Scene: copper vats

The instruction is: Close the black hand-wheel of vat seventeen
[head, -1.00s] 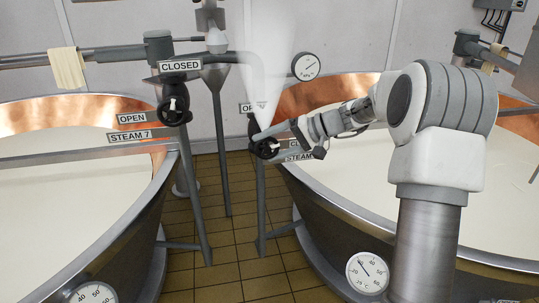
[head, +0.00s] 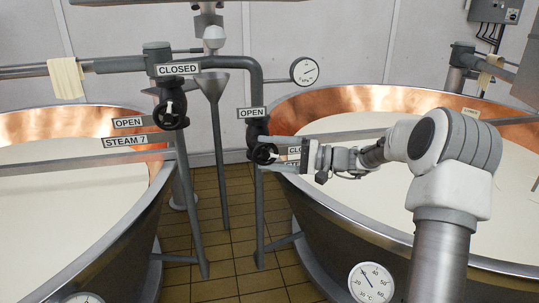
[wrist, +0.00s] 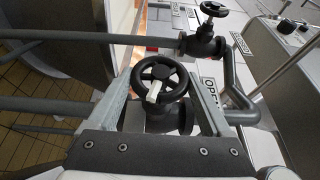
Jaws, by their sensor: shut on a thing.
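The black hand-wheel (head: 262,153) sits on a pipe valve at the near left rim of the right vat (head: 345,225). Its steam label (head: 291,163) is mostly covered, so the number cannot be read. My gripper (head: 277,152) reaches it from the right and is shut on it. In the wrist view the wheel (wrist: 160,80) sits between my two fingers (wrist: 160,88). Its white pointer points toward my palm, which is toward the partly hidden CLOSED plate (head: 296,150) in the head view. The OPEN plate (head: 251,113) is above the wheel.
A similar hand-wheel (head: 171,113) at the left vat (head: 120,230) stands by plates CLOSED, OPEN and STEAM 7 (head: 125,141). Tiled floor (head: 235,220) lies between the vats.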

